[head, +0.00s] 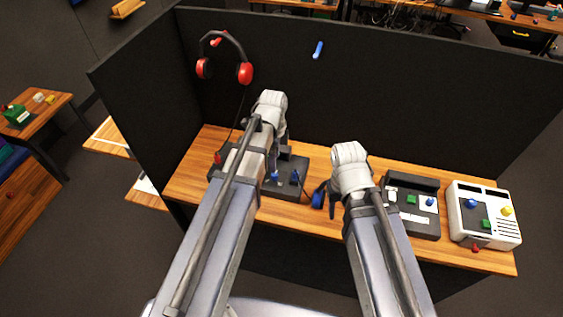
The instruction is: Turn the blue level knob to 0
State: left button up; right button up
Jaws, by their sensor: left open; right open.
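Several small blue controls show, and their labels are too small to read, so I cannot tell which is the level knob. A blue knob (274,176) and a thin blue-tipped lever (295,177) are on the dark panel (288,190) at the left of the desk. My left gripper (283,146) hangs over the back of that panel, open, its fingers mostly hidden by its own arm. A larger blue piece (318,199) is right of the panel. My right gripper (331,203) is open beside it, pointing down near the desk; I cannot tell whether they touch.
A second dark box (411,222) with green and blue buttons and a white box (485,232) with coloured knobs stand at the right. Black partitions (400,110) enclose the wooden desk (196,172). Red earmuffs (245,73) hang on the back partition.

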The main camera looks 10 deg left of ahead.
aim_at(275, 174)
pick_arm(q)
jog(key=shift+w+a, duration=0.1)
jog(key=shift+w, duration=0.1)
notch_tip(275, 174, down, 8)
jog(key=b, duration=0.8)
jog(key=shift+r, duration=0.1)
pick_arm(e)
notch_tip(275, 174, down, 8)
jog(key=shift+r, duration=0.1)
jog(key=shift+r, duration=0.1)
pick_arm(q)
grip_shut()
